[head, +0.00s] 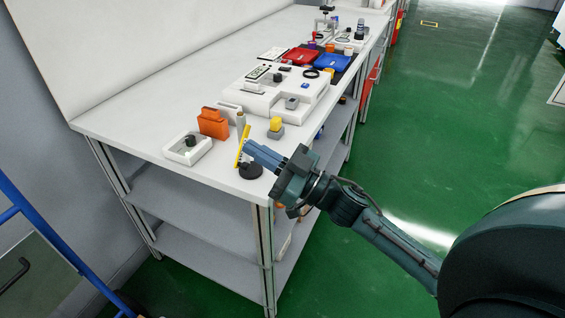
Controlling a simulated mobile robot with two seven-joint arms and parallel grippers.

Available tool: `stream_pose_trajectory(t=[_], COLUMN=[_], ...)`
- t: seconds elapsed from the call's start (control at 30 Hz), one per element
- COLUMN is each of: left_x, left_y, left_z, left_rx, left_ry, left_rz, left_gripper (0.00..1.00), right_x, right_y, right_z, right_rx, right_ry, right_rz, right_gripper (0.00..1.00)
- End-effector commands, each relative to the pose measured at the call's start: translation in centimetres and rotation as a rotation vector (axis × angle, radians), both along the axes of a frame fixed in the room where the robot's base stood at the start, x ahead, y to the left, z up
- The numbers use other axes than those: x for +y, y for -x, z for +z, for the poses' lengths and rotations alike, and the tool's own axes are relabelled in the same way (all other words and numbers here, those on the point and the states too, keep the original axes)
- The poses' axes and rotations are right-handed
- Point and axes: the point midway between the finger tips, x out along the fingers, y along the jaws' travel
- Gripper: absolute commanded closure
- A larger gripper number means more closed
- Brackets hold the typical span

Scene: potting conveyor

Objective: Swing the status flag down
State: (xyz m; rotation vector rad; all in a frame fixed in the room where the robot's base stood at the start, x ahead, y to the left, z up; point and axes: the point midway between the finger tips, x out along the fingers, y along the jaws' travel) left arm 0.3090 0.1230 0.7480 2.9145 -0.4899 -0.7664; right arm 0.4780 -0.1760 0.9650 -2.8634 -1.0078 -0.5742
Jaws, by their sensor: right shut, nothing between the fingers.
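The status flag (242,146) is a thin yellow piece standing nearly upright, leaning a little, above a round black base (250,171) near the front corner of the white bench. My right gripper (249,149) reaches in from the right with its blue fingers shut and empty. Its fingertips are right at the flag; I cannot tell whether they touch it. The fingers and wrist hide part of the flag's mount. My left gripper is not in view.
The white bench (122,114) holds a white box with a black knob (184,158), an orange block (212,123), a grey-based yellow button (276,128) and white devices (262,100) farther back. A blue rail (38,222) stands at the left. Green floor is open at the right.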

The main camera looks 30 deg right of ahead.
Motion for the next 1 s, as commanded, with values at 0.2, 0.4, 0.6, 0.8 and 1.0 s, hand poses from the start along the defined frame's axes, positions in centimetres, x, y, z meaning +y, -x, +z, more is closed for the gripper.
stream_pose_trajectory(t=[0.2, 0.4, 0.6, 0.8, 1.0], left_x=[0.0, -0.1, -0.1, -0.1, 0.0], left_y=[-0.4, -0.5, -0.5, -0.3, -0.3], left_z=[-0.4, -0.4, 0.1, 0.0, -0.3], left_rx=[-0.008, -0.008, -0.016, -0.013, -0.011], left_ry=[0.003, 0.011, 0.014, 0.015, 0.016], left_rz=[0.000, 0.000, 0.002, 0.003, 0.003], left_gripper=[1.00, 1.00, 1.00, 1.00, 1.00], right_x=[0.4, 0.4, 0.4, 0.4, 0.2], right_y=[-0.9, -0.9, -0.9, -0.9, -1.0], right_z=[-2.5, -3.7, -3.7, -3.8, -4.0], right_rx=[0.004, 0.003, 0.001, -0.001, -0.026], right_ry=[-0.002, 0.000, 0.000, 0.003, 0.036], right_rz=[-0.002, -0.002, -0.001, 0.000, 0.000], right_gripper=[1.00, 1.00, 1.00, 1.00, 1.00])
